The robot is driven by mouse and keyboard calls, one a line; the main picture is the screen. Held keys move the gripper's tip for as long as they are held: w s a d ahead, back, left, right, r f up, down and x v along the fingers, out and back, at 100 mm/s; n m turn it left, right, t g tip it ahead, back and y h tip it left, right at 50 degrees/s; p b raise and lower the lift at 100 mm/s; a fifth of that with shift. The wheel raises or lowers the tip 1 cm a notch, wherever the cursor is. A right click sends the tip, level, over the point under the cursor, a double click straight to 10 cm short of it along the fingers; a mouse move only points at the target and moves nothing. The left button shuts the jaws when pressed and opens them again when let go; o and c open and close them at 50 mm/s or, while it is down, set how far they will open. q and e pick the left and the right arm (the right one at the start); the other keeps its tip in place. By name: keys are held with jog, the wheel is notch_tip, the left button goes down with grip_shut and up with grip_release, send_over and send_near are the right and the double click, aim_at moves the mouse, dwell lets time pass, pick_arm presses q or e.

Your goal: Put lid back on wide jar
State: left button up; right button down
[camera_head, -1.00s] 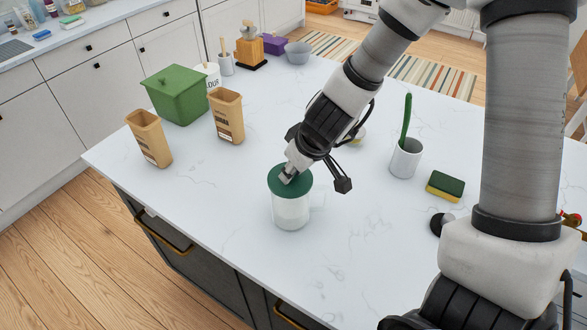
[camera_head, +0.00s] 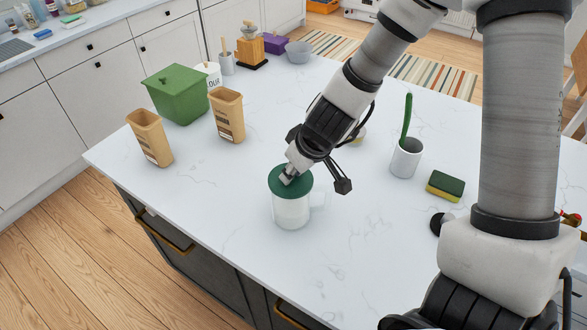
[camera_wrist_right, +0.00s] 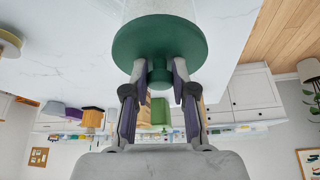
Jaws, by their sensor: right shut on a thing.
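The wide jar (camera_head: 291,212), pale and see-through with a handle on its right side, stands upright on the white counter. The round dark green lid (camera_head: 281,186) lies over the jar's mouth, and it also shows in the right wrist view (camera_wrist_right: 160,38). My right gripper (camera_head: 287,177) is above the lid, shut on the lid's green knob (camera_wrist_right: 160,73), with one finger on each side of it. I cannot tell whether a thin gap is left between lid and rim. My left gripper is not in view.
Two tan bags (camera_head: 228,116) (camera_head: 149,138) and a green bin (camera_head: 177,94) stand at the back left. A white cup with a green brush (camera_head: 405,158) and a sponge (camera_head: 445,186) are to the right. The counter (camera_head: 220,200) around the jar is clear.

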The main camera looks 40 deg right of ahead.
jog(key=shift+c, duration=1.9)
grip_release()
notch_tip(320, 180, up, 7)
jog(key=p, duration=0.7)
jog(key=shift+p, duration=0.4)
grip_shut()
